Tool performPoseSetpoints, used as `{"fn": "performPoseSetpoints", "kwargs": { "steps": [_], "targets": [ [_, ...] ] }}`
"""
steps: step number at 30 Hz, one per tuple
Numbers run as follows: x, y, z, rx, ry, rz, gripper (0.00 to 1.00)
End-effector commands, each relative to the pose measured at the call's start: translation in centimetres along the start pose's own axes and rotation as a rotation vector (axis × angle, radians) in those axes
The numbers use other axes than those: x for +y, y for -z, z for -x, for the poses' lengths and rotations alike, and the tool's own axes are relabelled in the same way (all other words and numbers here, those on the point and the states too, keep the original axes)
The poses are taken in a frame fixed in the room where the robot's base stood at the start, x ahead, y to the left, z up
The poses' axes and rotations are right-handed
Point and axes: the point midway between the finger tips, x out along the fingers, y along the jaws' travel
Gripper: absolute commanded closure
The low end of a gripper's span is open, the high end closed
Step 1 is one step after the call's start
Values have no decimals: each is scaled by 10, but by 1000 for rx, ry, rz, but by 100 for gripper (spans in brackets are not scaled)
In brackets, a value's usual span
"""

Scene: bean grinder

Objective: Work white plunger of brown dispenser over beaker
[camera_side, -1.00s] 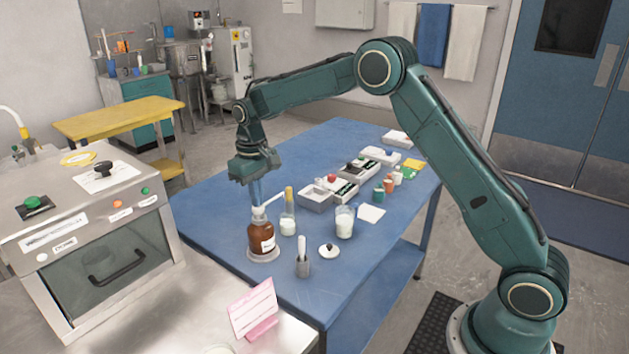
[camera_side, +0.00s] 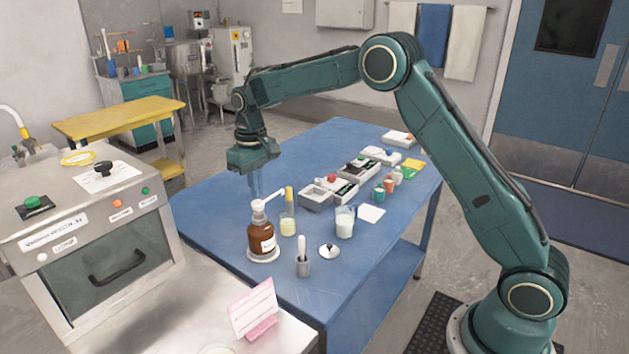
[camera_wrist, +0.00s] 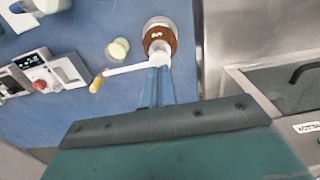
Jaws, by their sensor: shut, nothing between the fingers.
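The brown dispenser (camera_side: 261,239) stands upright on the near left of the blue table, in a pale round base. In the wrist view my fingertips (camera_wrist: 158,69) overlap the plunger top, beside the brown bottle (camera_wrist: 160,39). A small beaker (camera_side: 288,226) with pale yellowish contents stands right of the bottle, near the spout end. A yellow-topped piece (camera_side: 289,193) rises above it.
Another glass beaker (camera_side: 344,222) with white contents stands to the right. A grey holder (camera_side: 302,266) with a white-handled tool and a white lid (camera_side: 329,251) are in front. A steel machine (camera_side: 98,250) stands left.

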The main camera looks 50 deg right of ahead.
Motion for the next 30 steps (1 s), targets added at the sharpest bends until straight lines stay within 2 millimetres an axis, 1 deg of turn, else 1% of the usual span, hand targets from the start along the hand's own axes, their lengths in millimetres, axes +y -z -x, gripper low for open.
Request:
{"fn": "performPoseSetpoints", "kwargs": {
  "steps": [11,30],
  "targets": [
    [0,0,-1,0,0,0,100],
    [0,0,-16,-1,0,0,100]
  ]
}}
